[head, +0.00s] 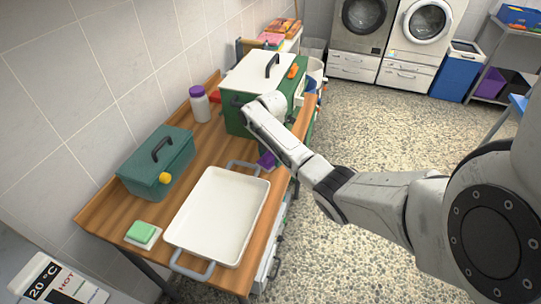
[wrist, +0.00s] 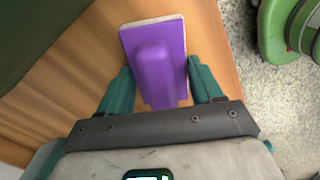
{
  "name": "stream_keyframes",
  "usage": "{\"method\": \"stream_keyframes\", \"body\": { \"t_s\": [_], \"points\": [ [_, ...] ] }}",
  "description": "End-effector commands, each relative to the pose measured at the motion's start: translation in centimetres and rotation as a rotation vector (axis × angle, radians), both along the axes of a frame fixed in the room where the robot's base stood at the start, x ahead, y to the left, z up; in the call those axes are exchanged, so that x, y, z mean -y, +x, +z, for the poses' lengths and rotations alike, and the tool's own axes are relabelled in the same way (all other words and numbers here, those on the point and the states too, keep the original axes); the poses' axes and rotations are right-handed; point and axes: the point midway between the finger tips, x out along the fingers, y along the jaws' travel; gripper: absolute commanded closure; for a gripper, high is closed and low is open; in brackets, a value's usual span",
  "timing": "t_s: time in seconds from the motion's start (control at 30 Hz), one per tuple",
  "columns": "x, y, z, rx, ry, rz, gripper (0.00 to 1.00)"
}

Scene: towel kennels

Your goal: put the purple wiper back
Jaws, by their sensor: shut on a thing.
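The purple wiper (wrist: 158,62) is a flat purple block with a raised grip and a thin pale edge. In the wrist view my gripper (wrist: 160,72) has its teal fingers on either side of the grip, shut on it. The wood worktop lies behind it; whether the wiper touches the wood I cannot tell. In the head view a small purple part of the wiper (head: 267,160) shows near the table's front edge, between the white tray (head: 190,222) and the green box (head: 232,122). My forearm hides most of my gripper there.
A teal case (head: 160,168) with a black handle, a green sponge (head: 141,231) and a purple-capped jar (head: 200,104) stand on the wooden table (head: 98,212). The green box has a pale lid. The speckled floor (head: 400,118) to the right is open, with washing machines (head: 365,28) behind.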

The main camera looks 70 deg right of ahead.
Motion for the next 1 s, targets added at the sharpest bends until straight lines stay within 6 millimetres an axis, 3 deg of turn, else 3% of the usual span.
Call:
{"method": "stream_keyframes", "body": {
  "t_s": [0.03,0.07,0.3,0.67,1.0],
  "points": [
    [0.0,0.0,-0.2,0.0,0.0,0.0,0.63],
    [0.0,0.0,-0.2,0.0,0.0,0.0,0.33],
    [0.0,0.0,-0.1,0.0,0.0,0.0,0.1],
    [0.0,0.1,0.6,0.002,-0.001,0.0,0.09],
    [0.1,0.0,6.7,0.004,-0.002,0.001,0.09]
  ]
}}
